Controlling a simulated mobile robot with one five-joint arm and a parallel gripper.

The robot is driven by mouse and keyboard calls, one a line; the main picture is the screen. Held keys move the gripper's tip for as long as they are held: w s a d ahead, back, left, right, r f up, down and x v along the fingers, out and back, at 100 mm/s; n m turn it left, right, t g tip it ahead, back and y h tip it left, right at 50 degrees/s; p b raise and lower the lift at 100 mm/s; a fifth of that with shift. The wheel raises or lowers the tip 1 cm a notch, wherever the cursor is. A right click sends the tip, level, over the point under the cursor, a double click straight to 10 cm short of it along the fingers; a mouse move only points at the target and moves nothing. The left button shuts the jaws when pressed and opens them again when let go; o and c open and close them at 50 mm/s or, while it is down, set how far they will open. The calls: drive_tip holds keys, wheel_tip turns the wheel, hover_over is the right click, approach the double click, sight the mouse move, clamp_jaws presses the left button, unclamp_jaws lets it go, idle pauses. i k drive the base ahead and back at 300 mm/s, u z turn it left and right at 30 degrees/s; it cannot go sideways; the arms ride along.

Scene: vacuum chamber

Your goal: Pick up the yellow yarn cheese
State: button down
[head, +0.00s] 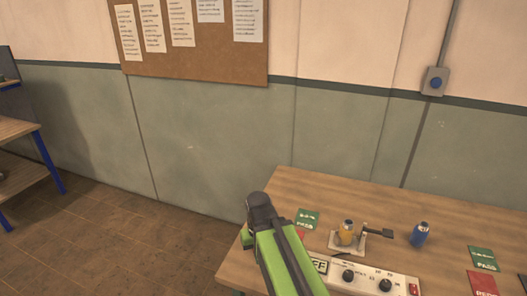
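A small yellow cylinder (347,229), which looks like the yellow yarn cheese, stands upright with a greyish top. It is at the pale metal fixture (362,247) on the wooden table; whether it sits in the fixture or just behind it I cannot tell. A dark lever or block (377,232) sticks up from the fixture to its right. My green arm with a dark joint reaches over the table's left edge, left of the yellow cylinder. No gripper fingers show.
A blue cylinder (420,234) stands right of the fixture on the table (330,190). A control box (362,278) with knobs is in front. Green and red cards lie at the left and right. The table's back strip is clear. A shelf (20,130) stands far left.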

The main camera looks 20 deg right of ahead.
sight(347, 232)
drive_tip(key=u, duration=2.05)
drive_tip(key=k, duration=1.35)
drive_tip(key=z, duration=0.9)
drive_tip(key=i, duration=1)
drive_tip(key=u, duration=0.05)
